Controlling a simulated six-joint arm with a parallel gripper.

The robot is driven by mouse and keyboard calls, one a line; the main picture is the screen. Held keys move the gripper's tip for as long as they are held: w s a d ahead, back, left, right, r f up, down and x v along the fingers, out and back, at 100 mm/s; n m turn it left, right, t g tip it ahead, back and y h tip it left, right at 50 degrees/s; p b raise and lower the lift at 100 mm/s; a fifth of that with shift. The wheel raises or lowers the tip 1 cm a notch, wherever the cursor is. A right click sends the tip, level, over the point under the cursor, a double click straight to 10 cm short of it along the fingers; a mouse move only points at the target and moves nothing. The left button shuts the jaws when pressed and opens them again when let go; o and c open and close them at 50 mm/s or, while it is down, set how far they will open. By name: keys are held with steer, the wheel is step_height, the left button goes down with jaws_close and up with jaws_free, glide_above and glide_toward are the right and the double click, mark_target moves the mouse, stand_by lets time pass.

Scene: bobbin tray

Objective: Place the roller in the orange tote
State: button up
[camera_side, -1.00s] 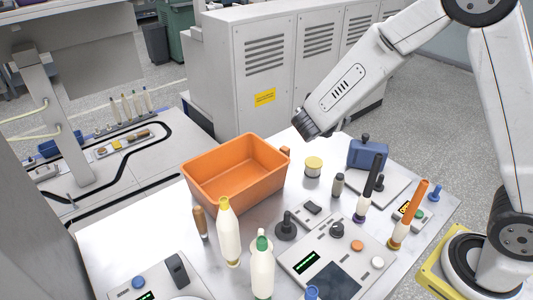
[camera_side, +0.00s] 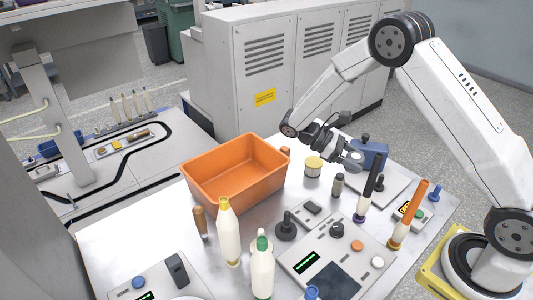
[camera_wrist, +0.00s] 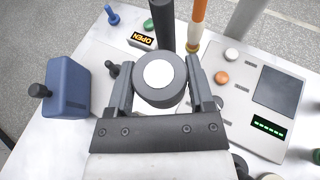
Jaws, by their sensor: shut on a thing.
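The orange tote (camera_side: 232,178) stands at the back left of the table in the side view and looks empty where its inside shows. My gripper (camera_side: 345,153) is tilted above the table, to the right of the tote and in front of the blue box. In the wrist view my gripper (camera_wrist: 158,78) is shut on a grey cylinder with a white round end, which I take as the roller (camera_wrist: 158,73). In the side view the roller (camera_side: 353,160) shows only small and partly hidden at the fingertips.
The blue box (camera_side: 370,152) is close behind my gripper. A yellow-topped jar (camera_side: 313,166) stands between tote and gripper. A dark stick (camera_side: 369,188) and an orange stick (camera_side: 409,213) stand upright to the right. Bottles (camera_side: 229,232) stand in front of the tote.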

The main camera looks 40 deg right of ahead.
steer(key=s+a+f+m+g+y, duration=0.1)
steer(key=a+f+m+g+y, duration=0.1)
steer(key=a+m+y, duration=0.45)
step_height(320, 180, up, 3)
steer(key=m+t+y, duration=1.4)
steer(key=m+t, duration=0.1)
steer(key=m, duration=0.4)
glide_above(274, 214)
steer(key=shift+f, duration=0.1)
steer(key=shift+f, duration=0.1)
step_height(274, 214, down, 14)
steer(key=shift+r, duration=0.1)
steer(key=shift+f, duration=0.2)
steer(key=shift+f, duration=1.85)
